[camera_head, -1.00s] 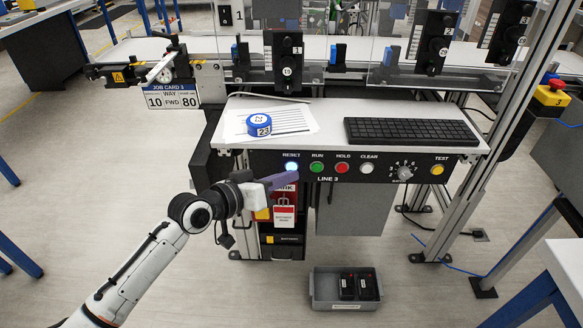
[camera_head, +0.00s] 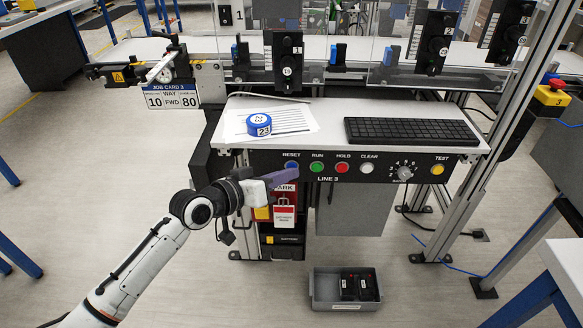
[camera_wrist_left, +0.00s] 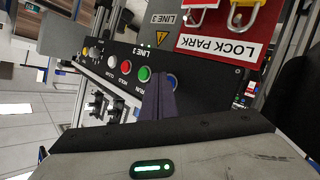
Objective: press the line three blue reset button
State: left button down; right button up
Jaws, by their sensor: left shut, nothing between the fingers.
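The blue reset button (camera_head: 292,166) is at the left end of the black LINE 3 panel (camera_head: 328,179), under the RESET label. It looks dark blue and unlit. My left gripper (camera_head: 296,173) is shut and empty, with its purple fingertips at the button's lower edge in the head view. In the left wrist view the shut fingers (camera_wrist_left: 159,97) partly cover the panel, and the blue button (camera_wrist_left: 172,80) shows just beside their tips. I cannot tell whether the tips touch it. My right gripper is not in view.
Green RUN (camera_head: 317,167), red HOLD (camera_head: 342,167) and white CLEAR (camera_head: 367,168) buttons sit right of reset. A keyboard (camera_head: 411,131) and blue tape roll (camera_head: 259,124) lie on the shelf above.

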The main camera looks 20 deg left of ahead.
pick_arm(q)
jog(key=shift+r, duration=0.1)
dwell(0.3)
jog(key=shift+s+d+p, duration=0.2)
jog(key=shift+s+p, duration=0.45)
jog(key=shift+s, duration=0.05)
jog(key=s+p, duration=0.1)
jog(key=s, duration=0.1)
jog(key=s+d+p, duration=0.1)
jog(key=s+p, duration=0.1)
jog(key=s, duration=0.1)
jog(key=shift+d, duration=0.2)
